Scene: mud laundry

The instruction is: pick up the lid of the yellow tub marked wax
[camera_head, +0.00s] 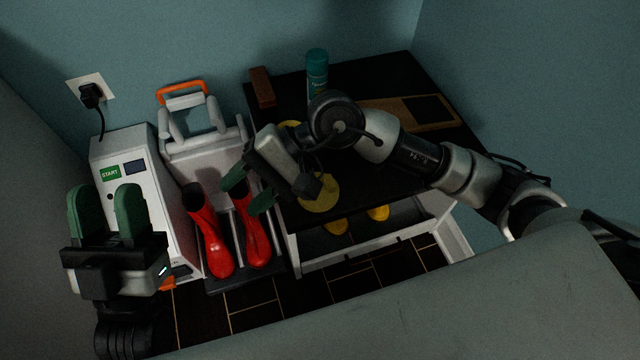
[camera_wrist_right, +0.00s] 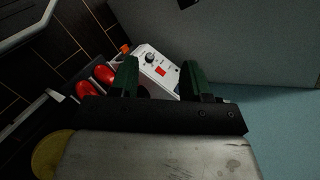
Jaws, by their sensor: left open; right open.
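A yellow round disc (camera_head: 320,197) lies on the black bench top (camera_head: 380,180) near its front edge, partly covered by my right gripper. Part of a yellow round thing also shows in the right wrist view (camera_wrist_right: 48,155) at the lower left. A second yellow piece (camera_head: 291,124) shows behind my right arm, mostly hidden. I cannot tell which is the lid and which the tub; no wax marking is readable. My right gripper (camera_head: 247,190) is open and empty, its fingers pointing left past the bench edge. My left gripper (camera_head: 106,212) is open and empty at the far left.
A teal can (camera_head: 317,70), a brown block (camera_head: 262,88) and a cork board (camera_head: 395,112) are on the bench. Yellow shoes (camera_head: 378,213) sit below.

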